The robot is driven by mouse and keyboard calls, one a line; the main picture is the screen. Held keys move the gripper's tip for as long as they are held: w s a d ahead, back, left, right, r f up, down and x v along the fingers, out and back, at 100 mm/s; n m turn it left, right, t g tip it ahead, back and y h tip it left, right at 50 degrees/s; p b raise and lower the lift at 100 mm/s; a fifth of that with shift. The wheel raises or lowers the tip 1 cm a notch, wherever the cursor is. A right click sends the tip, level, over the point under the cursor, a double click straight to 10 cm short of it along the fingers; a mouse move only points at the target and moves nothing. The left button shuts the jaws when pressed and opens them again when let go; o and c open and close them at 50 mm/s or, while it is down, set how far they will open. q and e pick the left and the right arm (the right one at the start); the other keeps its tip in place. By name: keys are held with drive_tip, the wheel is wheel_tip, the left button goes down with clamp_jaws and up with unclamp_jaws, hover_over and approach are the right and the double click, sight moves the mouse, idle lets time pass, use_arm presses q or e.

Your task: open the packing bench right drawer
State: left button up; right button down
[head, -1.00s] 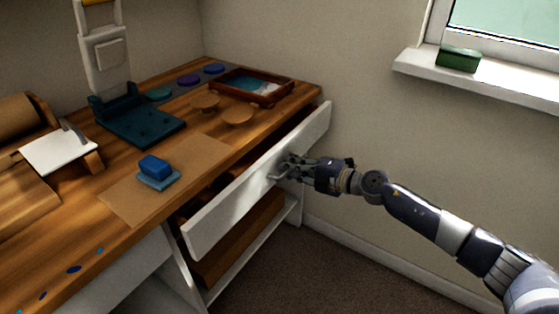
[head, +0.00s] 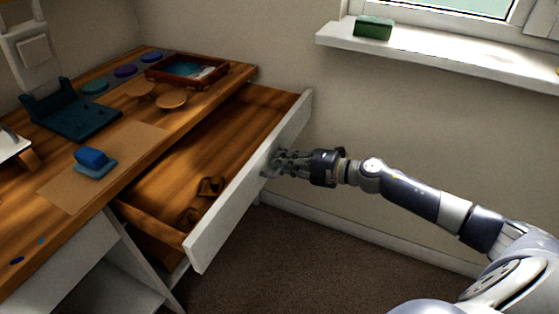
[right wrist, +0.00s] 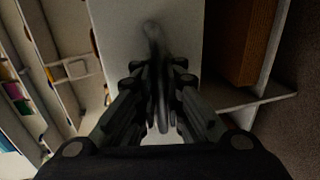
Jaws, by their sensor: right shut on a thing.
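The packing bench right drawer (head: 245,184) has a white front and a wooden inside, and it stands well out from the bench (head: 135,195). Two small dark brown objects (head: 210,186) lie inside it near the front left. My right gripper (head: 275,164) is at the middle of the drawer front, shut on the drawer handle. In the right wrist view the grey handle (right wrist: 153,45) runs between the fingers (right wrist: 160,95) against the white front. My left gripper is out of view.
A window sill with a green box (head: 373,27) is at the right. Carpeted floor in front of the drawer is clear.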

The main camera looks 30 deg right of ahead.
drive_tip(key=c, duration=2)
unclamp_jaws()
drive_tip(key=shift+r, duration=0.1)
drive_tip(key=shift+s, duration=0.1)
drive_tip(key=v, duration=1.1)
drive_tip(key=shift+s+d, duration=0.3)
drive_tip(key=shift+s, duration=0.05)
